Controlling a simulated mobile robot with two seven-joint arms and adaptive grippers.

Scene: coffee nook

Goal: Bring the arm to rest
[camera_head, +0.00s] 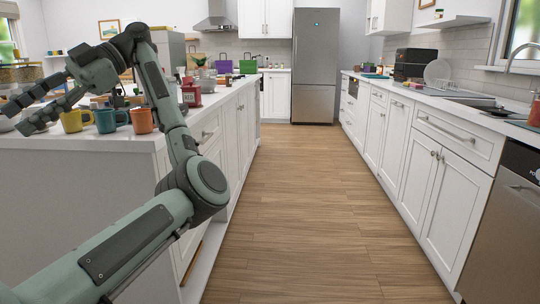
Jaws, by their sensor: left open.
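My left arm comes in from the lower left and bends up and over the near end of the white island counter (150,138). Its left gripper (15,117) is at the far left of the head view, open, with its fingers pointing left and down. No object shows between the fingers. A yellow mug (73,121), a teal mug (106,121) and an orange mug (142,121) stand in a row on the counter, just right of the fingers in the picture. My right gripper is not in view.
A red grinder-like item (191,95) stands beyond the mugs. The wooden floor (310,200) is clear up to the steel fridge (315,65). White cabinets (420,180) line the right side.

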